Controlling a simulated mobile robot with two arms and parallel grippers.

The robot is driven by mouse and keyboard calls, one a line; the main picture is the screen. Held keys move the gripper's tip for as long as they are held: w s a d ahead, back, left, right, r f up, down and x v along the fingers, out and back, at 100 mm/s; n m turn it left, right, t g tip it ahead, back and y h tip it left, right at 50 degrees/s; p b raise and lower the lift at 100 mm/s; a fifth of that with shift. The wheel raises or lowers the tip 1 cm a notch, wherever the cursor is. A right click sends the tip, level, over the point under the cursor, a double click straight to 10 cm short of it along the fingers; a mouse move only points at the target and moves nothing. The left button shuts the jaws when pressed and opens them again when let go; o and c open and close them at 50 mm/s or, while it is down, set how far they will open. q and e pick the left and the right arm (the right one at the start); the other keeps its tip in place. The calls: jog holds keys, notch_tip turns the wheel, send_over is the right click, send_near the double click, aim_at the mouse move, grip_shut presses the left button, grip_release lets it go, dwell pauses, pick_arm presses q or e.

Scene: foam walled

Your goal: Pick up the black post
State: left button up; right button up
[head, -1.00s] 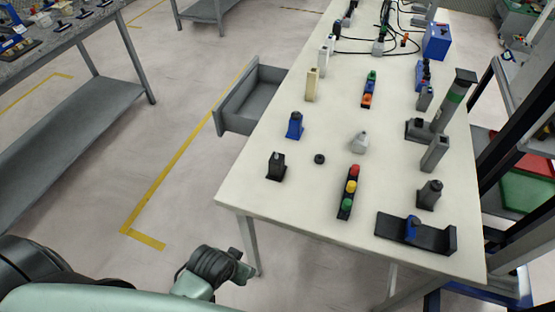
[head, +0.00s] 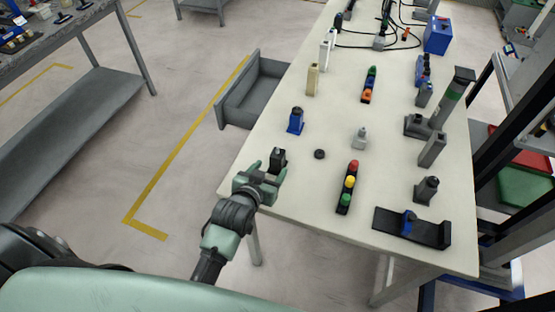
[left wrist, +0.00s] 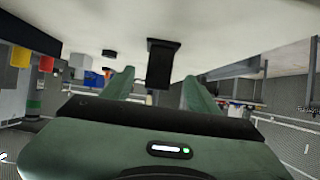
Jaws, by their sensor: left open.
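The black post (head: 278,157) stands upright on a small dark base near the left front corner of the pale table (head: 300,205). My left gripper (head: 268,173) is open at the table's front left edge, just in front of the post. In the left wrist view, the black post (left wrist: 161,64) appears in the gap between the two green fingers of my left gripper (left wrist: 157,82), beyond or near their tips. I cannot tell whether the fingers touch it. My right gripper is not in view.
A blue post (head: 295,120) stands behind the black post, and a black puck (head: 319,154) lies to its right. A stack light with red, yellow and green domes (head: 348,187) is further right. An open grey drawer (head: 252,97) juts from the table's left side.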

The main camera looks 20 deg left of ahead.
aim_at(276, 160)
pick_arm(q)
jog(key=w, duration=0.2)
jog(key=w+t, duration=0.1)
jog(key=shift+w+d+r, duration=0.1)
jog(key=shift+w+d, duration=0.15)
jog(key=shift+p+x, duration=0.65)
jog(key=shift+x, duration=2.45)
jog(key=shift+a, duration=0.1)
grip_shut()
